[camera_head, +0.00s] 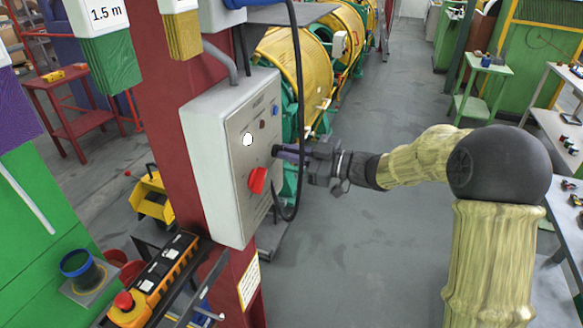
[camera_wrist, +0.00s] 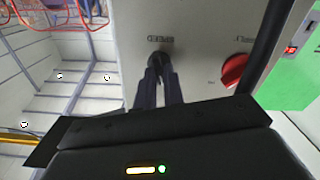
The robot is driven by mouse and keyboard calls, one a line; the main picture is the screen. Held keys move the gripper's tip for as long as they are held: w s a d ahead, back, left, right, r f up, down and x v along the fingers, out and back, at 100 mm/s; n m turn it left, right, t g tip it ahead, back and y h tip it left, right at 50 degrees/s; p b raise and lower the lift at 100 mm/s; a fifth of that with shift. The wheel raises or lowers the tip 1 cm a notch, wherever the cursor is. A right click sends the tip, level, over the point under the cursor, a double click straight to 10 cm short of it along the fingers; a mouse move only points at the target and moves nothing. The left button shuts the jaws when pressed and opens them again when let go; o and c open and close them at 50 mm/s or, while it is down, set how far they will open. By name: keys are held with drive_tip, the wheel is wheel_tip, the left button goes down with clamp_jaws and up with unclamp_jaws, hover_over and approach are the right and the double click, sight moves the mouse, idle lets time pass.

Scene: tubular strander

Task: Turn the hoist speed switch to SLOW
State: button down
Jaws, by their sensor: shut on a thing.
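The grey control box (camera_head: 217,165) is fixed to the red column, its front panel facing my gripper (camera_head: 277,151). My gripper reaches the panel from the right. In the wrist view its dark fingers (camera_wrist: 159,66) are closed around a small black switch knob (camera_wrist: 156,57), which is mostly hidden between the tips.
A black cable (camera_head: 298,110) hangs in a loop close beside my gripper and the box's right edge. An orange pendant (camera_head: 152,285) with a red button lies below left. Yellow strander cages (camera_head: 300,72) stand behind. The floor (camera_head: 375,240) under my arm is clear.

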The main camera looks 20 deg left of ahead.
drive_tip(key=shift+s+f+n+b, duration=0.1)
drive_tip(key=shift+f+n+b, duration=0.05)
drive_tip(key=shift+n+b, duration=1.25)
drive_tip(key=c, duration=1.5)
unclamp_jaws()
drive_tip(key=s+d+b, duration=0.1)
drive_tip(key=d+b, duration=0.3)
drive_tip(key=d, duration=1.3)
drive_tip(key=shift+s+d, duration=0.15)
drive_tip(key=shift+d, duration=0.1)
